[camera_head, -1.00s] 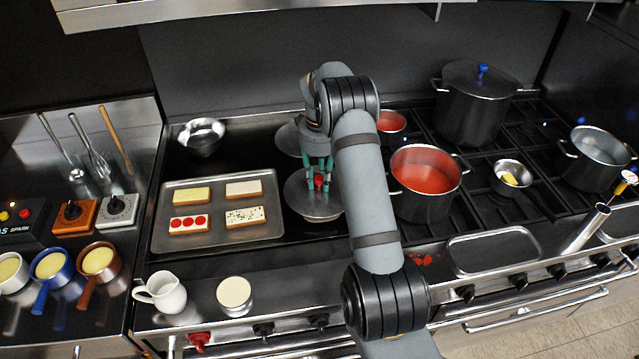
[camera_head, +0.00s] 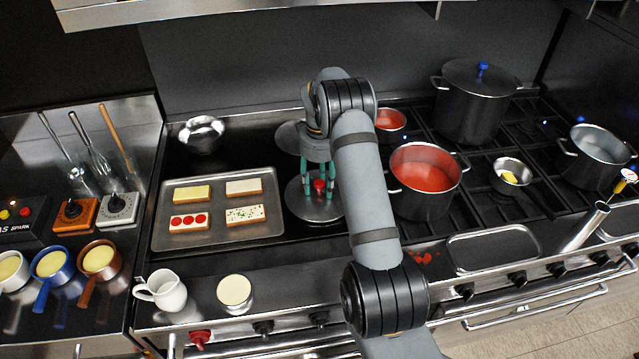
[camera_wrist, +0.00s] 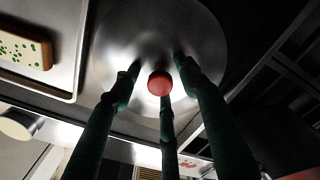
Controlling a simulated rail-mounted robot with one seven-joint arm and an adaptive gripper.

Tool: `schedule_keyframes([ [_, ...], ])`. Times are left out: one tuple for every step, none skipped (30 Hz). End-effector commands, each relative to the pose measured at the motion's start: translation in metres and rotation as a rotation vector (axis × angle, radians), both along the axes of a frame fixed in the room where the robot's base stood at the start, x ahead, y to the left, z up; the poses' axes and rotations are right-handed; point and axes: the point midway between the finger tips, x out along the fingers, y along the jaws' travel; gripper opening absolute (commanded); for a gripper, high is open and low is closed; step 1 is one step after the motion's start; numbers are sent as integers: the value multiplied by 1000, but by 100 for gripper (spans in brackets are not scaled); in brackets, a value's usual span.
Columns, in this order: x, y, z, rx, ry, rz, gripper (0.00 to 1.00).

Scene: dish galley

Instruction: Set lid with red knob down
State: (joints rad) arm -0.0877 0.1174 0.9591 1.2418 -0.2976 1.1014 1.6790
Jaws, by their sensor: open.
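The lid with the red knob (camera_head: 310,207) is a round steel lid lying on the dark surface between the baking tray and the red-filled pot. Its red knob (camera_head: 319,185) points up. My gripper (camera_head: 318,192) is above the lid with its green fingers spread around the knob, open and holding nothing. In the wrist view the knob (camera_wrist: 160,83) is between the fingers, with gaps on the sides, and the lid (camera_wrist: 205,40) fills the area behind it. My arm hides part of the lid's right side.
A baking tray (camera_head: 165,240) with several toast slices lies left of the lid. Another round lid (camera_head: 288,137) lies behind my gripper. The red-filled pot (camera_head: 425,205) stands to the right on the stove.

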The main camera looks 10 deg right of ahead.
Motion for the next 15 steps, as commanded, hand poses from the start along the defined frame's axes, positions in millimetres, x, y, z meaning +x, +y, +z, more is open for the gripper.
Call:
schedule_keyframes([
  [0,0,0,0,0,0,43],
  [0,0,0,0,0,0,43],
  [0,0,0,0,0,0,43],
  [0,0,0,0,0,0,43],
  [0,0,0,0,0,0,43],
  [0,0,1,0,0,0,43],
  [0,0,2,0,0,0,43],
  [0,0,4,0,0,0,43],
  [0,0,7,0,0,0,43],
  [1,0,8,0,-2,0,43],
  [2,0,12,0,-4,0,43],
  [2,0,18,-1,-5,0,43],
  [2,0,23,-1,-7,1,43],
  [2,0,29,-1,-6,1,43],
  [2,0,38,0,-8,0,43],
])
